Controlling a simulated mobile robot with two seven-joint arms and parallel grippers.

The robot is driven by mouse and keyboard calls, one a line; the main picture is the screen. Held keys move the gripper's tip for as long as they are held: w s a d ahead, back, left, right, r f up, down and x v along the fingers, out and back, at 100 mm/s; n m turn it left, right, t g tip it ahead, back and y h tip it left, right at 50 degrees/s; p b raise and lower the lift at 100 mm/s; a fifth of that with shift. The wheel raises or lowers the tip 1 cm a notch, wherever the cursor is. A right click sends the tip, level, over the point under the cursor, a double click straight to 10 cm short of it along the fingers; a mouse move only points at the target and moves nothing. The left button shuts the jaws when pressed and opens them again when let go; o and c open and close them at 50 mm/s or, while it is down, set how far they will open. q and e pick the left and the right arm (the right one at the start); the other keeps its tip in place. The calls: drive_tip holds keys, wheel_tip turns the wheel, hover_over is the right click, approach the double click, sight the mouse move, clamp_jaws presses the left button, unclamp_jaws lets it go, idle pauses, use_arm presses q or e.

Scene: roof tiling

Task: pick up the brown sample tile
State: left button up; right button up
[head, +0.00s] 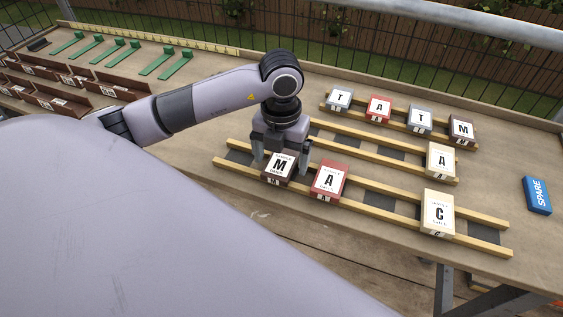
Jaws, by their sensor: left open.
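The brown sample tile (278,169), marked with a letter M on a white label, lies on the front pair of wooden rails toward their left end. My left gripper (281,166) points down over it, with one finger at its left side and the other at its right. The jaws are apart; I cannot tell whether the fingers touch the tile. My right gripper is out of view.
A red A tile (328,180) sits close on the right, and a cream C tile (438,213) is farther along the rails (375,203). Behind are more rails with several tiles. A blue SPARE block (537,195) lies at right. Brown racks (60,102) and green pieces (165,63) stand at left.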

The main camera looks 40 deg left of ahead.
use_arm(q)
drive_tip(key=c, duration=1.2)
drive_tip(key=shift+c, duration=0.2)
